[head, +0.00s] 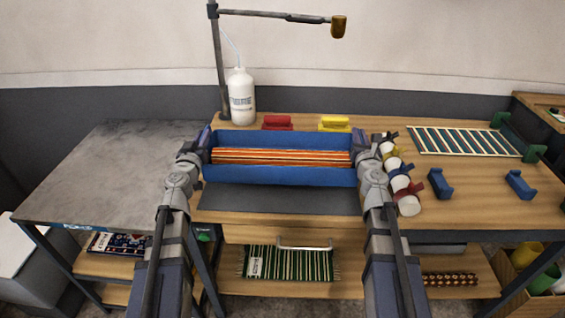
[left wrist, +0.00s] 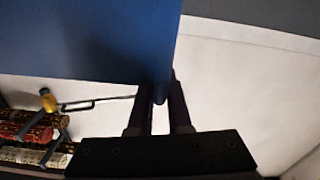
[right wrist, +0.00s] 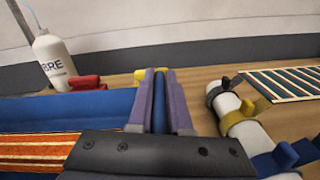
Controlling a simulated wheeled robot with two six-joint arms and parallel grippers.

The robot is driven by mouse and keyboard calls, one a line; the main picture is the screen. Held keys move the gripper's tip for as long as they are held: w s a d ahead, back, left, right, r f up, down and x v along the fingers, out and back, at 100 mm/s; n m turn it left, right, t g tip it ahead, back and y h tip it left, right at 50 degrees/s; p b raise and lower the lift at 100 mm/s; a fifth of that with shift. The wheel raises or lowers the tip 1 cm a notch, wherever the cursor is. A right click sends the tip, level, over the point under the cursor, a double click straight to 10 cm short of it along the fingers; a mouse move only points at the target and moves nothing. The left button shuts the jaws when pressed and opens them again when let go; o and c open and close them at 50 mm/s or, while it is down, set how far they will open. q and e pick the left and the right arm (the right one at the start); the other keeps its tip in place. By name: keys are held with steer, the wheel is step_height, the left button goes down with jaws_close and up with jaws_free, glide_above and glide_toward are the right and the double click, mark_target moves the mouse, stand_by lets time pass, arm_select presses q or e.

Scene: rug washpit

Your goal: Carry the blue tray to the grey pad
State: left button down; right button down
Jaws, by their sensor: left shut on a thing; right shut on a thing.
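The blue tray (head: 280,177) is long and open, with a folded orange, red and white striped textile (head: 280,157) inside. My left gripper (head: 205,139) is shut on its left end; the tray's blue wall also fills much of the left wrist view (left wrist: 90,40). My right gripper (head: 360,140) is shut on its right end; in the right wrist view its purple fingers (right wrist: 160,98) pinch the blue end wall. The dark grey pad (head: 280,201) lies flat on the wooden table just in front of the tray in the picture. I cannot tell how high the tray is.
A red block (head: 277,122) and a yellow block (head: 334,123) stand behind the tray. A white bottle (head: 241,97) is at the back left. A white roll with coloured clamps (head: 402,182) is close by my right gripper. A bare grey table (head: 105,172) is at left.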

mark_target(211, 137)
arm_select(q)
steer(key=shift+w+d+r, duration=0.1)
steer(key=shift+w+r, duration=0.05)
steer(key=shift+w, duration=0.2)
arm_select(e)
steer(key=shift+w+r, duration=0.15)
steer(key=shift+w, duration=0.25)
steer(key=shift+s, duration=0.1)
arm_select(q)
steer(key=shift+f, duration=0.25)
arm_select(e)
steer(key=shift+f, duration=0.25)
